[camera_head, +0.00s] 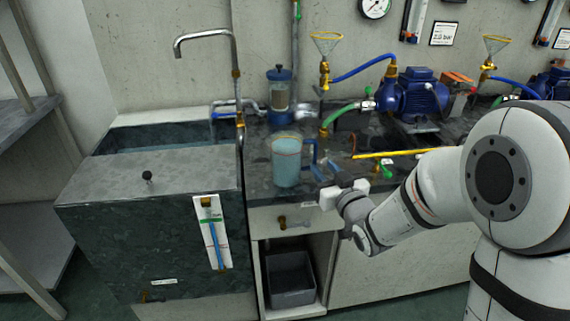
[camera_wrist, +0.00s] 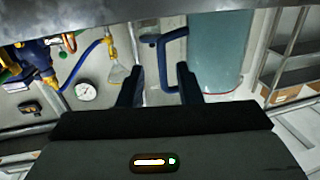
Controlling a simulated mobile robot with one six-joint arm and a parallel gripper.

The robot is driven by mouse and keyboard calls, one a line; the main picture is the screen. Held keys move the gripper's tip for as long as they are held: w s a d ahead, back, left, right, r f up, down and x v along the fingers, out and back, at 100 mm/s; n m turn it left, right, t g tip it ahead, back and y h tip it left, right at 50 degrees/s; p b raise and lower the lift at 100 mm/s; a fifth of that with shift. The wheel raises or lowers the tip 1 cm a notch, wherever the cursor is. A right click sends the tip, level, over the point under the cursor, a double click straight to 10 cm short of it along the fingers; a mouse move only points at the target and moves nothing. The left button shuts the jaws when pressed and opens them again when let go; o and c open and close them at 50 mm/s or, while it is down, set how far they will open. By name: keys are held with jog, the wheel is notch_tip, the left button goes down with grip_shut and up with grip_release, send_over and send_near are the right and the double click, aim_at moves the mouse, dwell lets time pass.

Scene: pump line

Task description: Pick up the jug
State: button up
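The jug (camera_head: 286,163) is a clear vessel of pale blue liquid with a blue handle (camera_head: 312,153) on its right side. It stands upright on the dark counter near the front edge. My gripper (camera_head: 322,174) is just right of the handle, low over the counter edge. In the wrist view my gripper (camera_wrist: 160,72) is open, its two dark fingers apart. The handle (camera_wrist: 170,65) shows just beyond and partly between the fingertips; I cannot tell whether they touch. The jug body (camera_wrist: 217,50) is to the right there.
A sink (camera_head: 150,135) with a tall faucet (camera_head: 235,75) is on the left. A blue-topped canister (camera_head: 280,92) stands behind the jug. Blue pump (camera_head: 412,95), hoses and a yellow rod (camera_head: 395,153) occupy the right. A grey bin (camera_head: 290,280) sits below.

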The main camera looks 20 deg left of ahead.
aim_at(316, 159)
jog(key=x, duration=0.5)
jog(key=shift+w+a, duration=0.15)
jog(key=shift+a, duration=0.25)
grip_shut()
jog(key=shift+r, duration=0.1)
dwell(0.9)
